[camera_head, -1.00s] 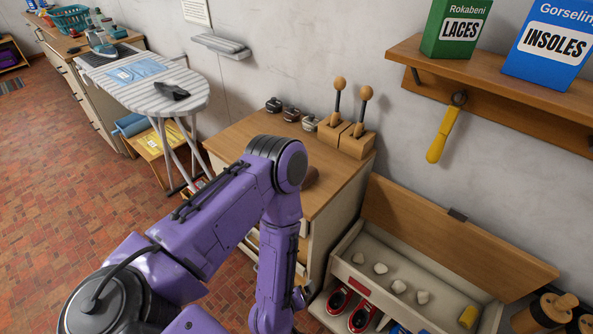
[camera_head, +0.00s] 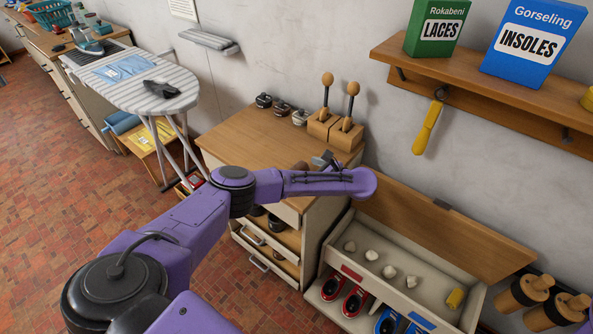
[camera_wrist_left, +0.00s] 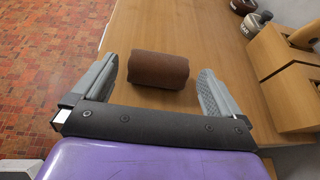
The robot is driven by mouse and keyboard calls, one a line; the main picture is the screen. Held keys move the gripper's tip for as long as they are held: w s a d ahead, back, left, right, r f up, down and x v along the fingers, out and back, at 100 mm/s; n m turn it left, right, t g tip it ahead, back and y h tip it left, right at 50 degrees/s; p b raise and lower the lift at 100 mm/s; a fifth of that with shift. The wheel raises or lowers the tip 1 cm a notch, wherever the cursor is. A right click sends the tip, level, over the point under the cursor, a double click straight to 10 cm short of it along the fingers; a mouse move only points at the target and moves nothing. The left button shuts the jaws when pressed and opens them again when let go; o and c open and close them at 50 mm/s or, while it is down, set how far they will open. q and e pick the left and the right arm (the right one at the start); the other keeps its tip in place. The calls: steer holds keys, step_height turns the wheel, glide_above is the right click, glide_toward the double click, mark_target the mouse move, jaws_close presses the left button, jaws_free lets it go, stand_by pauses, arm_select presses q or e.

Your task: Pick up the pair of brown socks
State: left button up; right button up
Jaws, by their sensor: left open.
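The pair of brown socks is a dark brown roll (camera_wrist_left: 158,70) lying on the wooden cabinet top (camera_wrist_left: 165,28). In the left wrist view it sits just ahead of and between the two fingers of my left gripper (camera_wrist_left: 160,93). The gripper is open, and its fingers stand apart on either side with gaps to the roll. In the head view my left gripper (camera_head: 323,160) is small and partly hidden by my purple arm over the cabinet's edge. A bit of the brown roll (camera_head: 300,166) shows beside it. My right gripper is not in view.
Wooden blocks with upright knobbed sticks (camera_head: 337,130) and several small dark tins (camera_head: 282,109) stand at the cabinet's back. An open bench with a raised lid (camera_head: 440,235) is on the right. An ironing board (camera_head: 145,90) stands at the left.

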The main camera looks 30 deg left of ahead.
mark_target(301, 168)
arm_select(q)
steer(key=x, duration=0.3)
steer(key=shift+a, duration=0.15)
steer(key=c, duration=0.8)
